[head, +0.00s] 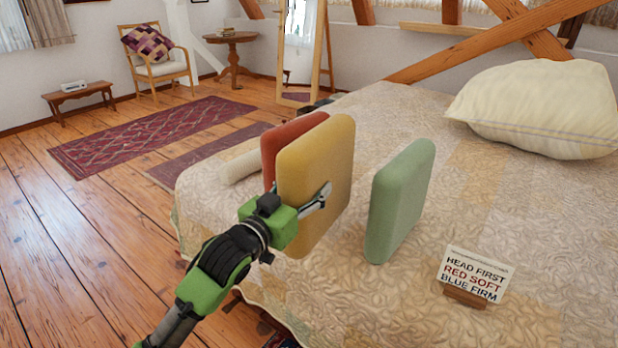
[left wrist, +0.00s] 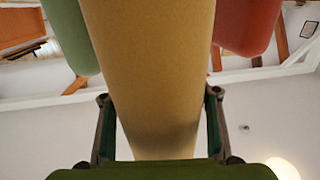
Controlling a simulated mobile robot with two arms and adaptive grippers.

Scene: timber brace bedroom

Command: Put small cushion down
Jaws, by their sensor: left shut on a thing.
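A yellow cushion (head: 322,165) is held upright on edge near the bed's left front edge. My left gripper (head: 318,197) is shut on it from the front; the fingers lie on either side of it in the left wrist view (left wrist: 158,95). I cannot tell whether its lower edge touches the bed (head: 400,290). A red cushion (head: 285,135) stands behind it, partly hidden, and also shows in the left wrist view (left wrist: 250,25). A green cushion (head: 402,200) stands upright on the bed to the right, apart from it. My right gripper is not in view.
A cream roll (head: 241,167) lies left of the red cushion. A small sign (head: 475,272) reading "HEAD FIRST, RED SOFT, BLUE FIRM" stands right of the green cushion. A big cream pillow (head: 540,108) lies at the back right. The bed between pillow and green cushion is clear.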

